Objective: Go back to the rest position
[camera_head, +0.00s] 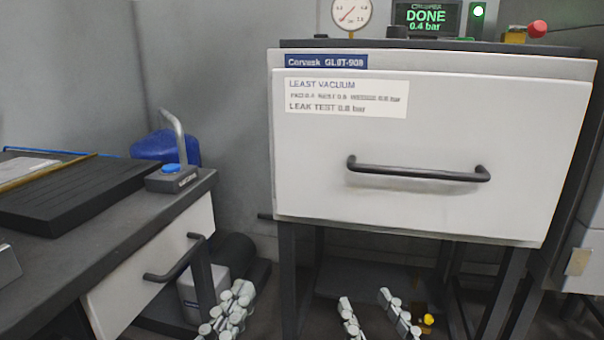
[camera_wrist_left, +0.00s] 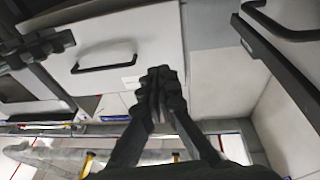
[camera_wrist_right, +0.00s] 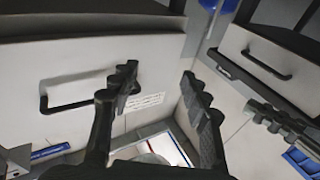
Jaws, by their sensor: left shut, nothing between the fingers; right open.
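My left gripper (camera_head: 230,312) is low in the head view, left of the white machine's legs. Its fingers are together with nothing between them; the left wrist view shows them closed (camera_wrist_left: 160,82). My right gripper (camera_head: 375,314) is low in front of the machine's open underside. Its two fingers are spread apart and empty, as the right wrist view shows (camera_wrist_right: 160,82). Both grippers hang below the machine's white front panel (camera_head: 420,140) and appear apart from its black handle (camera_head: 418,172).
At left is a dark bench (camera_head: 110,225) with a drawer handle (camera_head: 175,262) and a blue-buttoned device (camera_head: 171,178). A grey wall stands behind.

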